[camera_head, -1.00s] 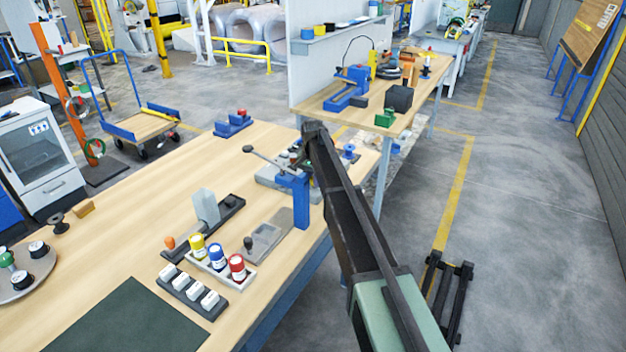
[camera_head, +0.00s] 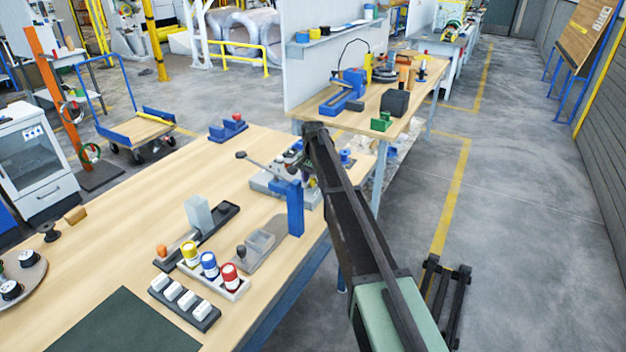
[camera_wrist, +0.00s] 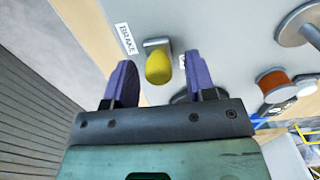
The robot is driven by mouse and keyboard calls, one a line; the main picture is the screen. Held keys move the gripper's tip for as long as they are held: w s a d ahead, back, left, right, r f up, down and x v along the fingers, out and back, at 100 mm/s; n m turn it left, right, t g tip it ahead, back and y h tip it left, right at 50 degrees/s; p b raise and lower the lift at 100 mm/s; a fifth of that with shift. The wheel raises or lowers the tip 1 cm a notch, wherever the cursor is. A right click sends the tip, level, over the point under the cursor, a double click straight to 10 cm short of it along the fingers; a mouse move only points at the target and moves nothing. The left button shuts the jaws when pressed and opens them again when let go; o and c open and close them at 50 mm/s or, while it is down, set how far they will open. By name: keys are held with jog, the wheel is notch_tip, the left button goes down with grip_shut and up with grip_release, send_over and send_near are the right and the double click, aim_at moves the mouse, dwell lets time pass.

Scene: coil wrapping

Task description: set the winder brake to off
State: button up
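The winder's grey panel (camera_wrist: 220,30) fills the upper part of the wrist view. A white label reading BRAKE (camera_wrist: 127,39) lies on it, just left of a yellow brake handle (camera_wrist: 158,68) on a small grey mount. A second small label, too small to read, is right of the handle. My gripper (camera_wrist: 158,60) is open, its two purple fingers on either side of the yellow handle; I cannot tell whether they touch it. In the head view the winder (camera_head: 293,205), with its blue post, stands at the bench's right edge; my arm hides the gripper and brake there.
An orange-brown round knob (camera_wrist: 273,84) and a grey disc (camera_wrist: 298,24) stand on the panel right of my gripper. A lever with a dark knob (camera_head: 241,155) sticks out left of the winder.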

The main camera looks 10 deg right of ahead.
aim_at(313, 178)
notch_tip(313, 178, up, 11)
jog(key=p, duration=1.1)
jog(key=s+a+f+n+b, duration=0.1)
jog(key=s+n, duration=0.7)
jog(key=s, duration=3.3)
jog(key=shift+s+a+f+b, duration=0.2)
jog(key=shift+s+f+b, duration=0.2)
jog(key=shift+b, duration=0.05)
